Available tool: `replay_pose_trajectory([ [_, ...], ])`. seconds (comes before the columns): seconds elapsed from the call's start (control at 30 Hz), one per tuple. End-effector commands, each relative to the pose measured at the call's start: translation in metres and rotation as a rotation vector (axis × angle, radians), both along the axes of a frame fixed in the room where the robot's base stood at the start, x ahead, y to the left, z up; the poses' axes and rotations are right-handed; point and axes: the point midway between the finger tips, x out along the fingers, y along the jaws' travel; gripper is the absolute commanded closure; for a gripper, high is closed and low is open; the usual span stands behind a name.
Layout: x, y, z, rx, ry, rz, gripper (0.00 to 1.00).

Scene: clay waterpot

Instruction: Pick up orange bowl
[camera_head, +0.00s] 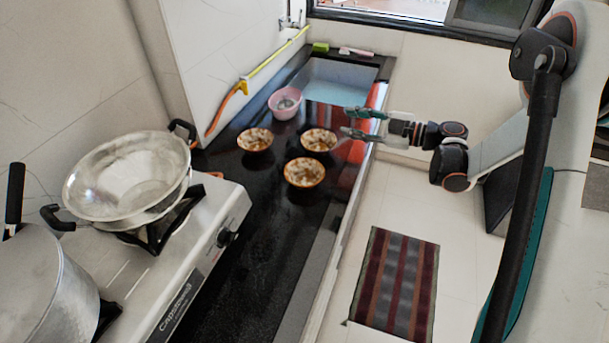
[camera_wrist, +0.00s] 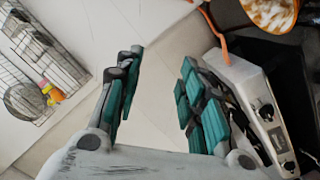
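Three orange-rimmed bowls with mottled white and brown insides stand on the black counter in the head view: one at the left (camera_head: 255,140), one at the right (camera_head: 319,140) and one nearer the camera (camera_head: 304,173). My gripper (camera_head: 349,123) is open and empty, above and to the right of the right-hand bowl, apart from it. In the wrist view its two teal-padded fingers are spread (camera_wrist: 160,88). Part of one orange bowl (camera_wrist: 270,12) shows at the top right of that view, cut off by the edge; I cannot tell which one it is.
A pink bowl (camera_head: 285,103) stands behind the bowls, before the sink (camera_head: 340,82). A gas stove (camera_head: 226,200) with a large metal pan (camera_head: 128,177) and a pot (camera_head: 45,290) fills the left. An orange hose (camera_head: 222,106) runs along the wall. The front counter is clear.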

Motion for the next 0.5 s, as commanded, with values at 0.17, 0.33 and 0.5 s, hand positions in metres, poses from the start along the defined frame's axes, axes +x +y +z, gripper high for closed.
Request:
replay_pose_trajectory([
  [0.17, -0.031, -0.008, -0.087, -0.102, 0.143, 0.160, 0.64],
  [0.33, -0.053, -0.017, -0.131, -0.158, 0.234, 0.239, 0.64],
  [0.5, -0.059, -0.010, -0.147, -0.175, 0.263, 0.266, 0.64],
])
